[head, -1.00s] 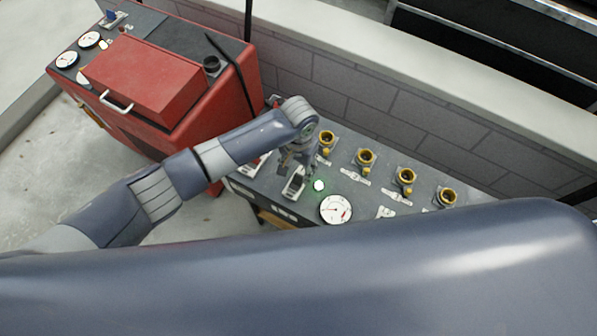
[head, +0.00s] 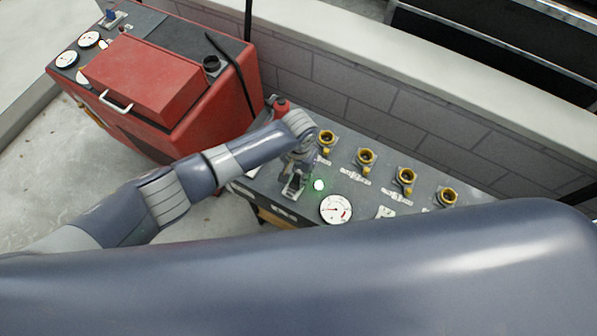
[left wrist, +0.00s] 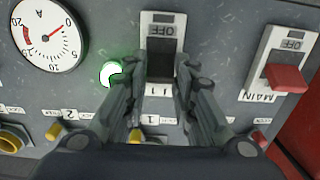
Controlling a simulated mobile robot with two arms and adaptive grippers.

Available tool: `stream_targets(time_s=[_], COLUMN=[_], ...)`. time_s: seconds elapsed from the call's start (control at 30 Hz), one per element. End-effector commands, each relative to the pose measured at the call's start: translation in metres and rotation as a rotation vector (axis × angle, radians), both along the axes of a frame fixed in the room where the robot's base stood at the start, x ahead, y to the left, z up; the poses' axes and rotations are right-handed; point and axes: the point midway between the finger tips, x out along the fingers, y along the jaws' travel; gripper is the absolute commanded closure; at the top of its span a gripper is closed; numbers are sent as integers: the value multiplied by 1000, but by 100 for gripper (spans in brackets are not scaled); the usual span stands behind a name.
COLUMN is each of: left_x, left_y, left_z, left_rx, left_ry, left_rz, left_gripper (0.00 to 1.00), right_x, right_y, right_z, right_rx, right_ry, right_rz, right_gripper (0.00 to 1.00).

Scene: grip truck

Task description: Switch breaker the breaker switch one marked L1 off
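The breaker switch (left wrist: 160,66) has a dark lever on a pale plate marked OFF, in the middle of the left wrist view. Its lower label is partly covered, so L1 is not fully readable. In the head view the switch (head: 293,186) sits on the grey panel top, just below my left gripper (head: 295,172). In the left wrist view the two fingers of my left gripper (left wrist: 157,70) are apart, one on each side of the lever. I cannot tell whether either touches it. A green lamp (left wrist: 111,74) glows beside the switch. My right gripper is not in view.
A round gauge (left wrist: 46,36) and a red-levered MAIN switch (left wrist: 284,78) flank the breaker switch. Several yellow-rimmed sockets (head: 366,157) line the panel's back. A red machine (head: 150,80) stands left, and a block wall (head: 350,90) runs behind.

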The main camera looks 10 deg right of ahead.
Motion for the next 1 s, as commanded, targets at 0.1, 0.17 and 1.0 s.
stream_targets(time_s=[0.1,0.17,1.0], left_x=[-1,-1,-25], left_y=[0,1,17], left_z=[0,1,-1], left_rx=[-3,-6,-303], left_ry=[-2,-7,-412], left_rz=[0,0,2], left_gripper=[99,99,99], right_x=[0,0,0], right_y=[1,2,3], right_z=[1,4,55], right_rx=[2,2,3], right_ry=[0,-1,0], right_rz=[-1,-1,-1], right_gripper=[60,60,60])
